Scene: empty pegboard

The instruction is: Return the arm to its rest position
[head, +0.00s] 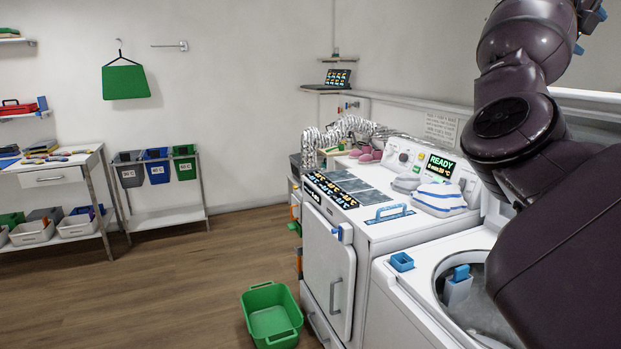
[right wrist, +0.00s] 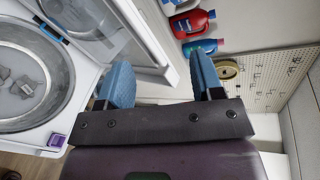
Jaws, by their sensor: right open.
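My right arm (head: 520,125) fills the right side of the head view, bent upward above the white top-loading washer (head: 395,300). In the right wrist view my right gripper (right wrist: 165,82) is open, its two blue fingertips wide apart with nothing between them. Beyond the fingers are an open washer drum (right wrist: 70,75) at the left and a wall pegboard (right wrist: 262,85) at the right. My left arm and gripper are not in view.
A white dryer (head: 330,255) with folded cloths (head: 438,198) on top stands beside the washer. A green basket (head: 271,315) is on the floor. The floor at left centre is clear.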

